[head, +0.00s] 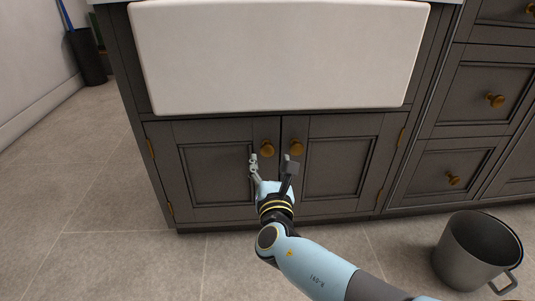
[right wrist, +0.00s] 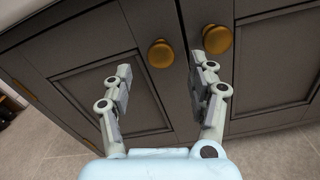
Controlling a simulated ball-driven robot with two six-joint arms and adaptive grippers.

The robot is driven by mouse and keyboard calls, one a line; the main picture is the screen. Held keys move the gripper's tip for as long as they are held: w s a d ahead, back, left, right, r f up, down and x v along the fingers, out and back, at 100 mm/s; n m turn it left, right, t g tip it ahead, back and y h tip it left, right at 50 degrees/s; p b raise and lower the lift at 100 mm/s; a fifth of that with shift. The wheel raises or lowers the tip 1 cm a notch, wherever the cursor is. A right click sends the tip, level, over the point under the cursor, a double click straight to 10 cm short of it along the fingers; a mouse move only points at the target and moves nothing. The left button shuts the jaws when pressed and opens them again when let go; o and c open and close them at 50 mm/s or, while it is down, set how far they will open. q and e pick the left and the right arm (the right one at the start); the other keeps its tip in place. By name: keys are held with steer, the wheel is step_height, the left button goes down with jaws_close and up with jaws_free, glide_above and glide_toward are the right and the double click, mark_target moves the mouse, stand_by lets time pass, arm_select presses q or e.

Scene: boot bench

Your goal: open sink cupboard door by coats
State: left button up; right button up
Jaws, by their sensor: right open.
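The sink cupboard below the white sink has two dark grey doors, both shut. The left door (head: 215,170) has a brass knob (head: 267,149) near its upper right corner. The right door (head: 335,165) has a brass knob (head: 296,148) near its upper left corner. My right gripper (head: 271,164) is open and empty in front of the doors, near the knobs. In the right wrist view the left door's knob (right wrist: 161,54) shows between and beyond the open fingertips (right wrist: 162,66); they look apart from it. The other knob (right wrist: 217,40) is beside the right fingertip. My left gripper is out of view.
The white sink (head: 275,55) overhangs the doors. Drawers (head: 480,95) with brass knobs are at the right. A grey bucket (head: 465,250) stands on the floor at the lower right. A black bin (head: 87,57) is at the far left. The tiled floor left of the cupboard is clear.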

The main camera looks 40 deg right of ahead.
mark_target(268, 152)
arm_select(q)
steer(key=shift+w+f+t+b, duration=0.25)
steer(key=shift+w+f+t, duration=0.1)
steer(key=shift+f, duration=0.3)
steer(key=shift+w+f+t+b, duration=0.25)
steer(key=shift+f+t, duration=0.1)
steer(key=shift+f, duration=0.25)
arm_select(e)
steer(key=x, duration=0.6)
steer(key=shift+w+d+f, duration=0.1)
steer(key=shift+w+d, duration=0.05)
steer(key=shift+w, duration=0.05)
steer(key=shift+c, duration=0.4)
jaws_close()
